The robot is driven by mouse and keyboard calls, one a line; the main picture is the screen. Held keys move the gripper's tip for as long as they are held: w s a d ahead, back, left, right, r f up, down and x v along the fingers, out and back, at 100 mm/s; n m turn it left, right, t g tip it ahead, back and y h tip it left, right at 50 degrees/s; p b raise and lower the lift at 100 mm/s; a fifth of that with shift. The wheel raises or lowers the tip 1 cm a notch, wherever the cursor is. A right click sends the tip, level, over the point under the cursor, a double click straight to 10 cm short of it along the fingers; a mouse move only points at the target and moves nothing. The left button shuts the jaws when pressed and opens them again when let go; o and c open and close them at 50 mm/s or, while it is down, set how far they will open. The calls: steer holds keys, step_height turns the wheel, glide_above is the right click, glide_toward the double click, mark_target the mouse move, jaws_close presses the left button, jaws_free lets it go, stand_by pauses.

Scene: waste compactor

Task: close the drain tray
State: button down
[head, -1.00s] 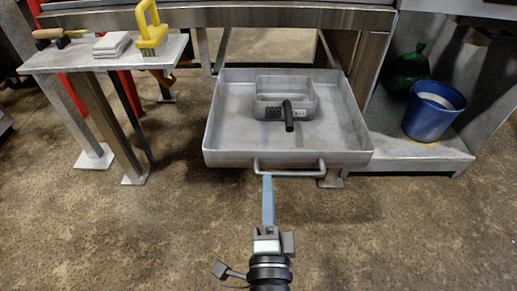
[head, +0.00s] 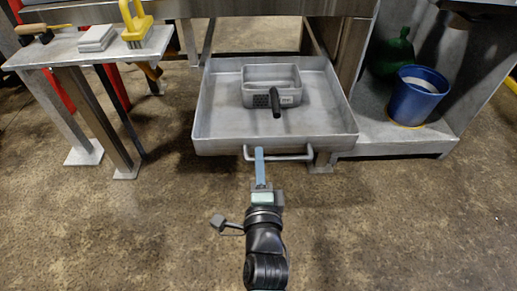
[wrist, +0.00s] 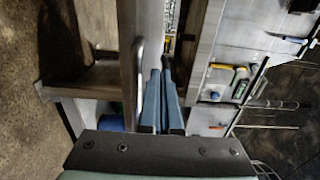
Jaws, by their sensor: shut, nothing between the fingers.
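The drain tray (head: 222,131) is a wide, shallow grey metal pan that sticks out from under the steel bench. Its bar handle (head: 285,157) runs along the front wall. My gripper (head: 259,151) is shut and empty, with its blue fingertips at the left part of the handle, close to the front wall. I cannot tell whether they touch it. In the wrist view, the blue fingers (wrist: 160,85) lie together beside the pale curved handle (wrist: 139,75) and the tray's wall (wrist: 127,45).
A small grey bin (head: 271,97) with a black grip sits inside the tray. A side table (head: 66,50) with a yellow-handled brush (head: 137,28) stands at left. A blue bucket (head: 416,100) and a green bag (head: 391,55) sit on a shelf at right. The front floor is clear.

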steer(key=shift+w+b, duration=0.4)
steer(key=shift+w, duration=1.35)
steer(key=shift+w, duration=0.1)
